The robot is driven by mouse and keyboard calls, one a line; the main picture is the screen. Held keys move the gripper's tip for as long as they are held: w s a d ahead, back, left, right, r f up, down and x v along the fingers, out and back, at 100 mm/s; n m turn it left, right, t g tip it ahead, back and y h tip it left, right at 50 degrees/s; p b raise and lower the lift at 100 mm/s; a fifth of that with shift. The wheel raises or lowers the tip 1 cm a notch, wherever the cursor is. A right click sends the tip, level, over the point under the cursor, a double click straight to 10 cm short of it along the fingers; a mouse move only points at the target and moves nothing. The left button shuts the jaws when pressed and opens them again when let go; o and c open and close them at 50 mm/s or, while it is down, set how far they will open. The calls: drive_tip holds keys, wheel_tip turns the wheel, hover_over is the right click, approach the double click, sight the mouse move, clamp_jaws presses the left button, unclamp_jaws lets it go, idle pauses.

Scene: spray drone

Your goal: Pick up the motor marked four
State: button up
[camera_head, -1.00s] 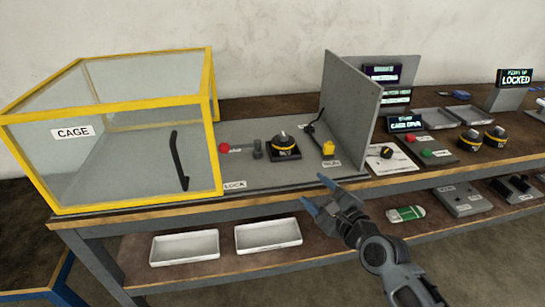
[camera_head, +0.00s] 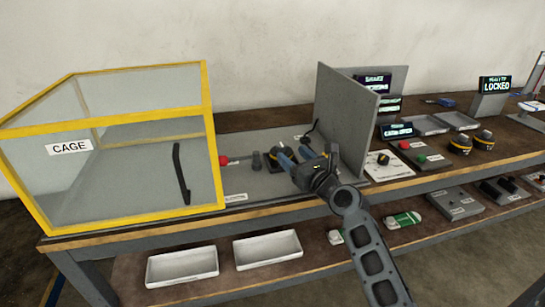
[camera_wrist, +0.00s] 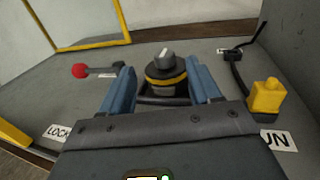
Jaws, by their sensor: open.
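A dark round motor with a yellow band and a grey knob on top (camera_wrist: 165,72) sits upright on a dark base on the grey panel beside the cage. No number on it is readable. My gripper (camera_head: 294,153) is open, with its blue fingers on either side of this motor in the wrist view; whether they touch it cannot be told. In the head view my gripper partly hides the motor. Two similar motors (camera_head: 460,145) (camera_head: 484,139) stand on the bench at the right, their marks too small to read.
The yellow-framed cage (camera_head: 212,140) stands left. A grey upright panel (camera_head: 342,115) rises close to the right of my gripper. A red-knobbed lever (camera_wrist: 80,71) and a yellow plug (camera_wrist: 266,97) flank the motor. White trays (camera_head: 182,268) lie on the lower shelf.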

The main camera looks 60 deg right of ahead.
sight(282, 145)
drive_tip(key=shift+x, duration=3.85)
drive_tip(key=shift+s+d+f, duration=0.15)
drive_tip(key=shift+f, duration=0.05)
drive_tip(key=shift+c, duration=0.3)
clamp_jaws()
